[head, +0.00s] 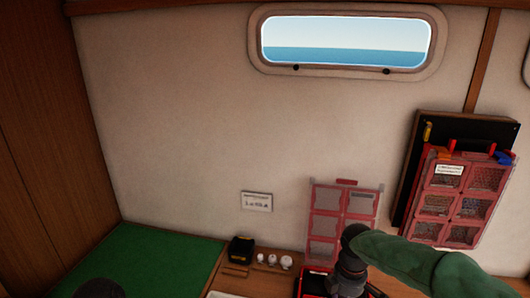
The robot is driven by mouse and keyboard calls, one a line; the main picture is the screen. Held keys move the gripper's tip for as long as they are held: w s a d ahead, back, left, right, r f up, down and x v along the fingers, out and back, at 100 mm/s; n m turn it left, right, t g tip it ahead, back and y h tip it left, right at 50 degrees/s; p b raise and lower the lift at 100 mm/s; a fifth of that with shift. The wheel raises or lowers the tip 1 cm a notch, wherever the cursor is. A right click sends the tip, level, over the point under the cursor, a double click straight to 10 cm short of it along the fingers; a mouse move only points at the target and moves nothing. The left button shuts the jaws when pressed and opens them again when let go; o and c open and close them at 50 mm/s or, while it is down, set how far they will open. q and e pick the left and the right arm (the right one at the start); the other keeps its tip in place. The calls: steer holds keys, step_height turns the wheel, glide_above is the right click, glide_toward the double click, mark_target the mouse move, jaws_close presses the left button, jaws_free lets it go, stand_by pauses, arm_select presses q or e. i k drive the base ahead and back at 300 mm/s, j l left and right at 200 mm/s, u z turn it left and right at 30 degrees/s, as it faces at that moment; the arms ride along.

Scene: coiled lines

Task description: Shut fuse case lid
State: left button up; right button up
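A red case (312,284) stands on the wooden bench at the bottom edge, partly cut off and partly behind my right arm. Its clear, red-framed lid (325,223) stands open, nearly upright against the wall. My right gripper (347,286) points down in front of the case, its dark wrist overlapping the lid's lower right. Its fingertips are not clearly visible, so I cannot tell if it is open or touching anything. A dark rounded shape at the bottom left may be part of my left arm; no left fingers show.
Another red, clear-windowed case (455,195) hangs on a dark board at the right. A black box (241,249) and several small white items (286,262) stand left of the open case. A green surface (145,258) lies at left. A small sign (257,201) is on the wall.

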mark_target(342, 202)
steer(key=k, duration=0.95)
